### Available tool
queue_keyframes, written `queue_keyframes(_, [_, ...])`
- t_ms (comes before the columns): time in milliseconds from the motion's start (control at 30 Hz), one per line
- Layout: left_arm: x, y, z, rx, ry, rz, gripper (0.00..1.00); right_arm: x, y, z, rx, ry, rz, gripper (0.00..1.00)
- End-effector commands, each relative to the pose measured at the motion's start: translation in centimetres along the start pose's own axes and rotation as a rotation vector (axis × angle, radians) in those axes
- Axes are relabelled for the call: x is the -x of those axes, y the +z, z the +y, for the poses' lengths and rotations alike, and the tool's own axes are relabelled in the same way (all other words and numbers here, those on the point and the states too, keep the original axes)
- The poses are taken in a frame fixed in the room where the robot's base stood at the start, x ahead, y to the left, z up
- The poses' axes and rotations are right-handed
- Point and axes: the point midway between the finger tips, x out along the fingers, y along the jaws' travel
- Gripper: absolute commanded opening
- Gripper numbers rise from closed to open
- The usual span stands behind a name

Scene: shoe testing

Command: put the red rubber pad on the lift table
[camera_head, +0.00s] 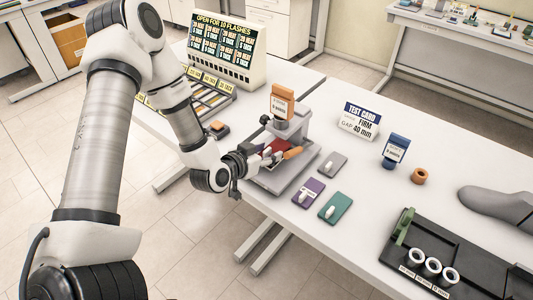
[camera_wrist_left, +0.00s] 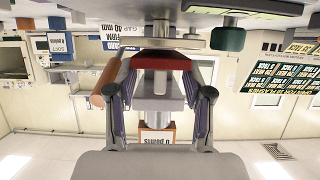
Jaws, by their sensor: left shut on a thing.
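The red rubber pad (camera_head: 278,147) is held in the fingers of my left gripper (camera_head: 262,158), at the grey test stand. In the left wrist view, which is upside down, the red pad (camera_wrist_left: 160,62) shows as a band between the two fingers of my left gripper (camera_wrist_left: 165,72). The grey lift table (camera_head: 287,177) has an orange handle (camera_head: 292,153) at its side. The pad is over the lift table and under the stand's upper part. I cannot tell whether the pad touches the table.
An orange points sign (camera_head: 282,101) tops the stand. Grey (camera_head: 332,164), purple (camera_head: 308,193) and green (camera_head: 335,207) pads lie to the right. A test card (camera_head: 360,120), a blue container (camera_head: 396,151) and a black tray (camera_head: 450,250) stand farther right.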

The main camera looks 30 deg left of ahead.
Motion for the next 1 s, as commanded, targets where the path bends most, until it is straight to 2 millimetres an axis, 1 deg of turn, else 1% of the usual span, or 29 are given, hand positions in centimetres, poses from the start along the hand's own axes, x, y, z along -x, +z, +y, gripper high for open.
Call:
queue_keyframes(67, [-0.2, 0.5, 0.0, -0.001, 0.001, 0.001, 0.16, 0.2, 0.0, 0.0, 0.0, 0.0, 0.0, 0.54])
queue_keyframes(267, [-0.2, 0.5, 0.0, 0.0, 0.001, 0.003, 0.16, 0.1, 0.0, 0.0, 0.0, 0.0, 0.0, 0.54])
queue_keyframes(367, [-0.4, 0.9, 0.0, 0.0, 0.001, 0.002, 0.16, -0.3, 0.0, 0.0, 0.0, 0.0, 0.0, 0.54])
queue_keyframes(400, [-0.3, 0.8, 0.0, 0.0, 0.001, 0.002, 0.62, -0.2, 0.0, 0.0, 0.0, 0.0, 0.0, 0.54])
queue_keyframes(433, [-0.3, 0.8, 0.0, 0.0, 0.001, 0.002, 0.72, -0.1, 0.0, 0.0, 0.0, 0.0, 0.0, 0.54])
queue_keyframes(467, [-0.3, 0.8, 0.0, 0.0, 0.001, 0.002, 0.76, -0.1, 0.0, 0.0, 0.0, 0.0, 0.0, 0.54])
queue_keyframes(733, [-0.3, 0.7, 0.0, 0.0, 0.001, 0.002, 0.76, -0.1, 0.0, 0.0, 0.0, 0.0, 0.0, 0.54])
queue_keyframes(833, [0.1, 0.4, 0.0, 0.002, 0.0, 0.002, 0.76, 0.2, 0.0, 0.0, 0.0, 0.0, 0.0, 0.54])
queue_keyframes(933, [1.5, 0.6, -0.1, 0.007, -0.002, 0.001, 0.76, 0.1, 0.0, 0.0, 0.0, 0.0, 0.0, 0.54])
queue_keyframes(1000, [3.1, 0.5, 0.0, 0.01, 0.0, 0.003, 0.76, 0.0, 0.0, 0.0, 0.0, 0.0, 0.0, 0.54])
